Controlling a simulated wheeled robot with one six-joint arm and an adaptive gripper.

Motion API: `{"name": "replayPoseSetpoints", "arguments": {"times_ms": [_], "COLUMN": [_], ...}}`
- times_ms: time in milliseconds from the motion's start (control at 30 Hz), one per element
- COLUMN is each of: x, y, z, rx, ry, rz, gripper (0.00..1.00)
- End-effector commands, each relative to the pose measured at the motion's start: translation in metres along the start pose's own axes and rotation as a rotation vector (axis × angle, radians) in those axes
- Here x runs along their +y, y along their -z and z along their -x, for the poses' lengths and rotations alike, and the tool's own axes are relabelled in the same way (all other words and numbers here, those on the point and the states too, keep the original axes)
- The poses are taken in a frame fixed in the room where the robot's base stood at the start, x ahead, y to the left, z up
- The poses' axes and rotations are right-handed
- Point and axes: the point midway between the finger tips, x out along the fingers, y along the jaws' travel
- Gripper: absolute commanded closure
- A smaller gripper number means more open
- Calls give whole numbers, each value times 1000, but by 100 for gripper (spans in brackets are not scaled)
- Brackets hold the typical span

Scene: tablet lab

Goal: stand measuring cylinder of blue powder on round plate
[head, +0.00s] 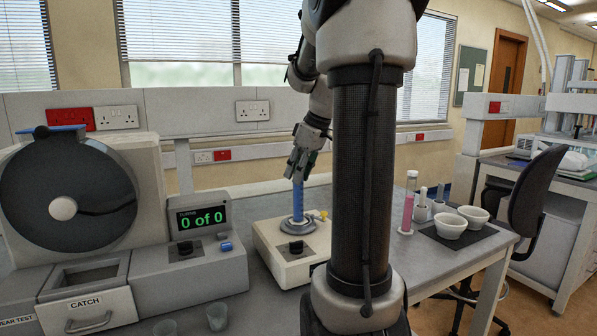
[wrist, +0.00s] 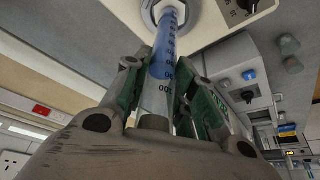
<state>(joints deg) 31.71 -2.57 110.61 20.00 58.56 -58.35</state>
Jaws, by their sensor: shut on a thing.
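The measuring cylinder of blue powder (head: 298,203) is upright in the head view, directly over the round plate (head: 286,226) on top of a cream device (head: 278,262) with a black knob. Its foot is at the plate; I cannot tell whether it rests on it or hovers just above. My gripper (head: 300,168) is shut on the cylinder's upper part. In the wrist view the cylinder (wrist: 163,58) runs between the fingers of my gripper (wrist: 160,95) to its pale foot, with the grey plate around and behind it.
A grey counter unit (head: 190,250) reading "0 of 0" and a drum machine (head: 70,195) stand left. A pink-filled cylinder (head: 408,212) and white bowls (head: 450,226) on a dark mat stand right. Small clear cups (head: 217,318) are at the front.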

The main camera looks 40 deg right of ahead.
Motion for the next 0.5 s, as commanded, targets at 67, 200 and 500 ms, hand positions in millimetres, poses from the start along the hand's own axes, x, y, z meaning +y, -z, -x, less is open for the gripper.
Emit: {"name": "replayPoseSetpoints", "arguments": {"times_ms": [67, 200, 500], "x": [0, 0, 0], "y": [0, 0, 0], "z": [-1, -1, -1], "rx": [0, 0, 0], "ry": [0, 0, 0], "rz": [0, 0, 0], "gripper": [100, 100, 49]}}
